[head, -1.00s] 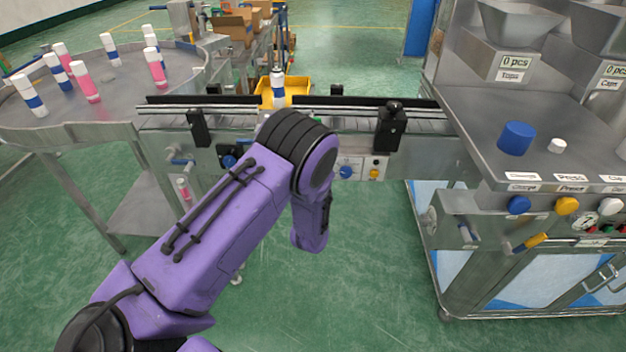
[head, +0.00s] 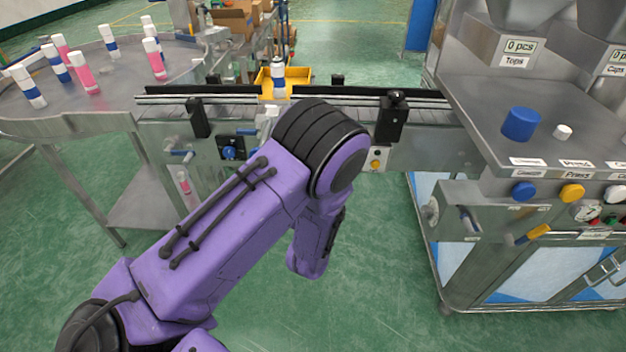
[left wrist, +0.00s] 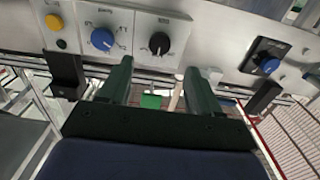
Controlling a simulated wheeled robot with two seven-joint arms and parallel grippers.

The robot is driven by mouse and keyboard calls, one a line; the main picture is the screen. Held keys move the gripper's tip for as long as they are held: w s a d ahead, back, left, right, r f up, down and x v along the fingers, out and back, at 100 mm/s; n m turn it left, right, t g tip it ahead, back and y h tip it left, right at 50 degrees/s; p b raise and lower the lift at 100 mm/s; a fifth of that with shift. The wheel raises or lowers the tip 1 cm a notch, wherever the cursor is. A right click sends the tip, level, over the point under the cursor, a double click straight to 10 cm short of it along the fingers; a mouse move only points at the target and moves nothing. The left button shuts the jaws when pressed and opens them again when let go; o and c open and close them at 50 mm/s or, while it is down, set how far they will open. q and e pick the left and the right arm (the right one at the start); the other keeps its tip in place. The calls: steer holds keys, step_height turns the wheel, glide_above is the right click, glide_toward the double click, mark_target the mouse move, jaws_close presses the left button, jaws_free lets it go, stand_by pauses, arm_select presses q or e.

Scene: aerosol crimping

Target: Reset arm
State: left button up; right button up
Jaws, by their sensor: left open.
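My purple left arm (head: 235,215) reaches in from the lower left of the head view, its elbow bent in front of the conveyor. The left gripper itself is hidden in the head view. In the left wrist view my left gripper (left wrist: 157,85) shows two dark fingers spread apart with nothing between them. Beyond the fingers is the conveyor's control panel (left wrist: 135,38) with blue, black and yellow knobs. My right gripper is in neither view.
The conveyor (head: 430,112) crosses the middle with a white and blue can (head: 278,80) on it. A round table (head: 120,85) at left bears several pink and blue cans. At right stands the crimping machine (head: 470,200) with a blue cylinder (head: 521,123). Green floor in front is open.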

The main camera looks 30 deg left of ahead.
arm_select(q)
steer(key=shift+v, duration=1.05)
steer(key=s+f+g+h, duration=0.55)
steer(key=s+f, duration=0.55)
steer(key=f, duration=0.3)
steer(key=s+f+g, duration=0.3)
steer(key=s, duration=0.5)
steer(key=s+d+f+g, duration=0.1)
steer(key=s+f+g, duration=0.2)
steer(key=s, duration=0.5)
steer(key=shift+s+f+h, duration=0.3)
steer(key=shift+f+h, duration=0.15)
steer(key=shift+f, duration=0.25)
steer(key=shift+d, duration=0.1)
